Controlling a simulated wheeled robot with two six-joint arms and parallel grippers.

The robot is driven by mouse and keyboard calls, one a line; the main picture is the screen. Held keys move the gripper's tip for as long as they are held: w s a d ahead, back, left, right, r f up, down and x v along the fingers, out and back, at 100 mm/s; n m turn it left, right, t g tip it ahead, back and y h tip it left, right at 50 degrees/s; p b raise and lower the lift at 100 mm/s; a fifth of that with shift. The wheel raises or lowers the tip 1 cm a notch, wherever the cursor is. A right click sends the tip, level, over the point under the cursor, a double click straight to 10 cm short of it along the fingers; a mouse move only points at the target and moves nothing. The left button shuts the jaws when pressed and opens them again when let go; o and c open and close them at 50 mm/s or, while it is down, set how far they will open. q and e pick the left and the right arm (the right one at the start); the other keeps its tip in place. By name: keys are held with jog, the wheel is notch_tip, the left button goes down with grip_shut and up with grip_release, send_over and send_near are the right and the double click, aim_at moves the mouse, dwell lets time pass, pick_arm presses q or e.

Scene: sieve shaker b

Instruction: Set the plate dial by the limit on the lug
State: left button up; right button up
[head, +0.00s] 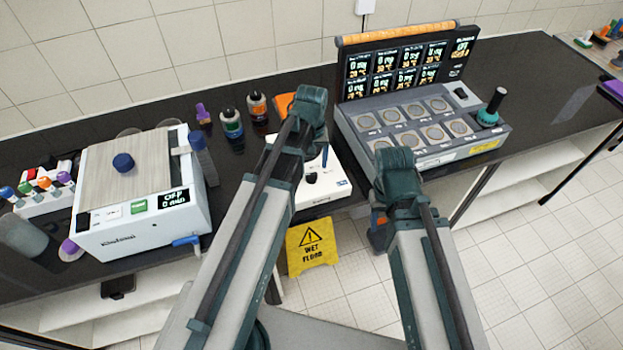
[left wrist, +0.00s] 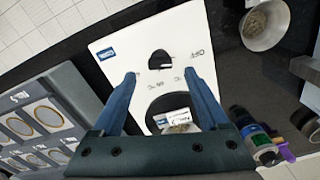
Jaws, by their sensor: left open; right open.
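A white plate unit (head: 318,195) stands on the bench in the middle, partly hidden by my left arm. In the left wrist view its white top (left wrist: 118,55) carries a dark dial (left wrist: 160,60) with small printed marks around it. Behind the dial is a round black plate (left wrist: 160,104). A small item with a white printed lug or tag (left wrist: 176,115) lies on it; its text is too small to read. My left gripper (left wrist: 160,76) is open and empty above the unit, its fingertips either side of the dial, apart from it. My right gripper (head: 380,234) hangs low by the bench front, partly hidden by its arm.
A grey instrument (head: 425,140) with round pans and screens stands right. A white machine (head: 140,190) with a blue knob stands left. Several bottles (head: 231,122) stand behind the unit. A yellow wet-floor sign (head: 312,244) stands below the bench. A metal bowl (left wrist: 265,25) shows top right.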

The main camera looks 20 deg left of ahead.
aim_at(311, 174)
pick_arm(q)
notch_tip(311, 174, down, 5)
jog(key=b, duration=0.3)
jog(key=shift+r+b, duration=0.1)
jog(key=shift+b, duration=0.25)
grip_shut()
